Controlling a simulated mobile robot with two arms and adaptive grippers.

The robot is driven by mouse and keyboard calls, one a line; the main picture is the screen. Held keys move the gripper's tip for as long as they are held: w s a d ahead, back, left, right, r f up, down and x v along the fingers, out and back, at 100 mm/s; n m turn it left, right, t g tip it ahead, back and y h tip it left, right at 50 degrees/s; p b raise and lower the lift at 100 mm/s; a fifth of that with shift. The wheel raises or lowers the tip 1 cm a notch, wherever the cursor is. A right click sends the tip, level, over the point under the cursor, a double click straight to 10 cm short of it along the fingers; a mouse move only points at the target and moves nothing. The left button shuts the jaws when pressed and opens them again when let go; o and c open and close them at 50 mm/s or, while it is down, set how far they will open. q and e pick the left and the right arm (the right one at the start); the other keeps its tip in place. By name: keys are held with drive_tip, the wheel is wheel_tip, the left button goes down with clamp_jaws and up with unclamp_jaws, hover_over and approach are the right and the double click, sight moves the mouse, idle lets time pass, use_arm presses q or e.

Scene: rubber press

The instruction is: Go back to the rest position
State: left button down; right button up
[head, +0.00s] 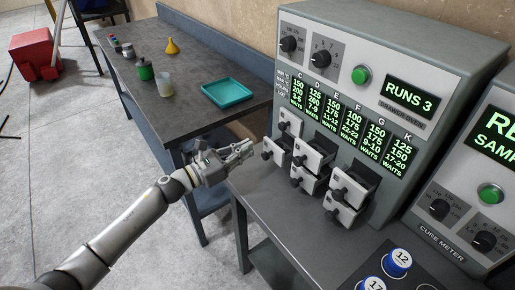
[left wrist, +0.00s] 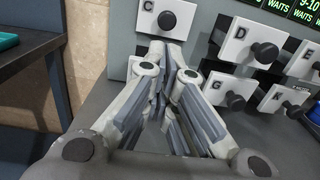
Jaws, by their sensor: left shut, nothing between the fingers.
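My left gripper (head: 241,150) is shut and empty in the head view. It hovers in front of the left side of the drawer oven (head: 395,62), near its leftmost drawers. In the left wrist view my left gripper's fingers (left wrist: 168,78) point toward the drawer marked C (left wrist: 148,19); I cannot tell whether they touch it. Drawers marked D (left wrist: 240,38) and G (left wrist: 215,85) are to the right there. My right gripper is not in view.
The oven display reads RUNS 3. A cure meter (head: 440,232) stands at the right, with blue-topped numbered pieces (head: 397,262) in front. A dark side table (head: 190,110) holds a teal tray (head: 228,93), a yellow funnel (head: 172,46) and several small containers. Grey floor is open at the left.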

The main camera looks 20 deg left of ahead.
use_arm(q)
drive_tip(key=s+a+f+n+g+y, duration=0.15)
drive_tip(key=s+f+n+y, duration=0.3)
drive_tip(key=n, duration=0.55)
drive_tip(key=s+a+f+n+y+b, duration=0.1)
drive_tip(key=s+a+f+n+y, duration=0.3)
drive_tip(key=n, duration=0.7)
drive_tip(key=s+a+f+n+y, duration=0.1)
drive_tip(key=s+f+n+y, duration=0.1)
drive_tip(key=s+n+y, duration=0.6)
drive_tip(key=s+d+f+n+g+h, duration=0.2)
drive_tip(key=s+d+f+n+g, duration=0.15)
drive_tip(key=s+n, duration=0.4)
drive_tip(key=s+d+f+n+g+h, duration=0.25)
drive_tip(key=s+n+g, duration=0.25)
drive_tip(key=s, duration=0.6)
wheel_tip(320, 180, down, 26)
drive_tip(key=s+g, duration=0.1)
drive_tip(key=g, duration=0.1)
drive_tip(key=s+a+f, duration=0.1)
drive_tip(key=s+f, duration=0.7)
drive_tip(key=s+a+f+g, duration=0.1)
drive_tip(key=s+a+f, duration=0.1)
drive_tip(key=s+f, duration=0.6)
drive_tip(key=shift+s+a+f, duration=0.25)
drive_tip(key=shift+s+a, duration=0.05)
drive_tip(key=shift+s, duration=0.3)
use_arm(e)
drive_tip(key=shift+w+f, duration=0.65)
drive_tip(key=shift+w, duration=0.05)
